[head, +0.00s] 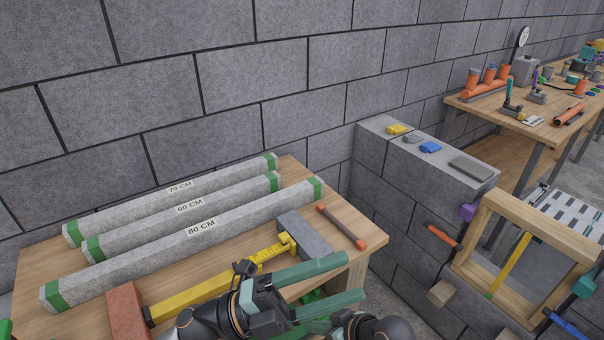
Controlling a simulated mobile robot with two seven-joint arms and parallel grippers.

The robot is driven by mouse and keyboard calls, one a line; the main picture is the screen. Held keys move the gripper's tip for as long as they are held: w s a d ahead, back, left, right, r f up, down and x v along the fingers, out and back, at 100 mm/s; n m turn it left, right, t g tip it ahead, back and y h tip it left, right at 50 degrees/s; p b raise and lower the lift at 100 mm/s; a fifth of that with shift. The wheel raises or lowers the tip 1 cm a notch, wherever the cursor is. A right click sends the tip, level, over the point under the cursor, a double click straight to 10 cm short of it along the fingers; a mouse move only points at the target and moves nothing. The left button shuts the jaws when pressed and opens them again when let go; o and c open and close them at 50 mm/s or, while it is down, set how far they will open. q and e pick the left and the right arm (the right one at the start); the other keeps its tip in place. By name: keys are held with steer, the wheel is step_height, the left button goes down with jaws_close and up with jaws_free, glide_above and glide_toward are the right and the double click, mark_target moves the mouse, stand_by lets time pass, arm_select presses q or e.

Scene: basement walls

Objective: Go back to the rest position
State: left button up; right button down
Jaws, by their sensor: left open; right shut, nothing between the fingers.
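My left gripper (355,277) reaches in from the bottom left, over the front right of the near wooden table (365,232). Its two green fingers point right and stand apart, with nothing between them. My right gripper (316,326) is low at the bottom edge, mostly hidden behind the left one and cut off by the frame. It looks shut and holds nothing visible. A yellow tape-measure-like tool (215,280) lies on the table just behind the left gripper; the gripper covers part of it, and I cannot tell whether they touch.
Three grey bars marked 60, 70 and 80 CM (200,227), a red brick (125,305), a grey block (303,235) and an orange-ended rod (342,227) lie on the table. A grey block wall (400,180), a wooden frame (480,225) and a cluttered workbench (480,105) stand to the right.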

arm_select(q)
steer(key=w+a+f+n+t+y+p, duration=0.1)
steer(key=w+a+f+n+t+y, duration=0.2)
steer(key=a+f+n+t+y, duration=0.6)
steer(key=w+a+f+n+t+y+p, duration=0.1)
steer(key=w+a+f+n+t+y, duration=0.3)
steer(key=n, duration=1)
steer(key=s+a+f+n+g+y, duration=0.3)
steer(key=s+f, duration=0.4)
steer(key=f, duration=0.3)
steer(key=s+a+f+n+g+y+p, duration=0.1)
steer(key=s+a+f+n+g+y, duration=0.2)
steer(key=s+f, duration=0.4)
step_height(320, 180, down, 3)
steer(key=shift+s+a+r+n+g+y, duration=0.1)
steer(key=shift+s+a+n+g+y, duration=0.1)
steer(key=shift+a+n+g+y, duration=0.55)
arm_select(e)
steer(key=s+d+f+m+t+h, duration=0.3)
steer(key=s+d+m+h, duration=0.1)
steer(key=s+d, duration=0.9)
steer(key=s+m, duration=0.1)
steer(key=s, duration=0.2)
steer(key=shift+d+f+m+t+h, duration=0.15)
steer(key=shift+d+m+t+h, duration=0.15)
steer(key=shift+m+h, duration=0.1)
